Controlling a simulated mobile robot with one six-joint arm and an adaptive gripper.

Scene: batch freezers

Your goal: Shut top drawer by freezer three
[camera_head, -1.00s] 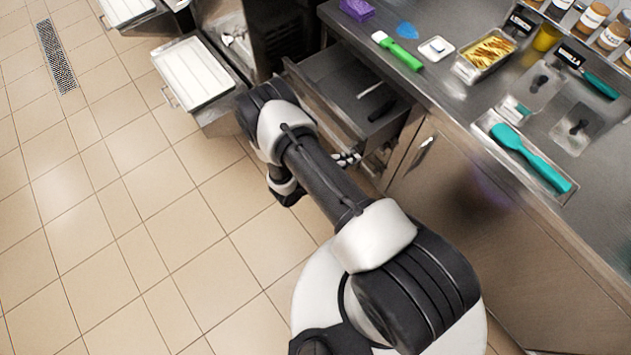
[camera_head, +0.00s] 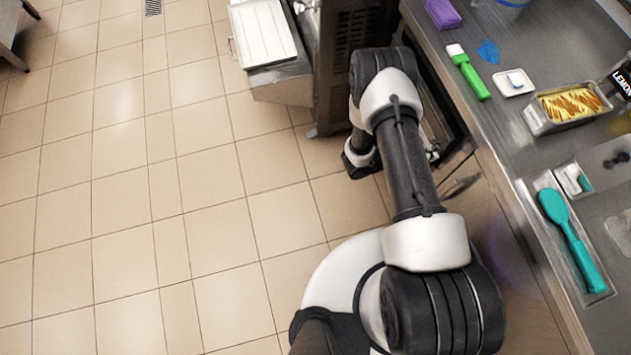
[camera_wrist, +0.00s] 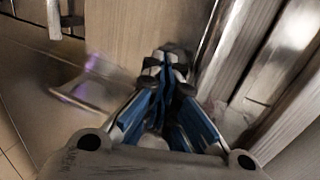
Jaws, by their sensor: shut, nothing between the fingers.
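The drawer (camera_head: 441,92) is under the counter edge beside the dark freezer housing (camera_head: 338,50). Only a narrow dark strip of it shows to the right of my arm. My arm hides the rest, so I cannot tell how far open it is. My gripper (camera_wrist: 165,62) is shut and empty in the wrist view, its fingertips together. Blurred metal drawer edges (camera_wrist: 265,70) run along its right side. In the head view, a small part of my gripper (camera_head: 433,154) shows low by the cabinet front. I cannot tell whether it touches the drawer.
A metal handle (camera_wrist: 85,95) on a cabinet panel is left of my gripper in the wrist view. The counter (camera_head: 510,130) holds a green-handled tool (camera_head: 470,75), a metal pan (camera_head: 566,106) and a teal spatula (camera_head: 572,240). The tiled floor at left is clear.

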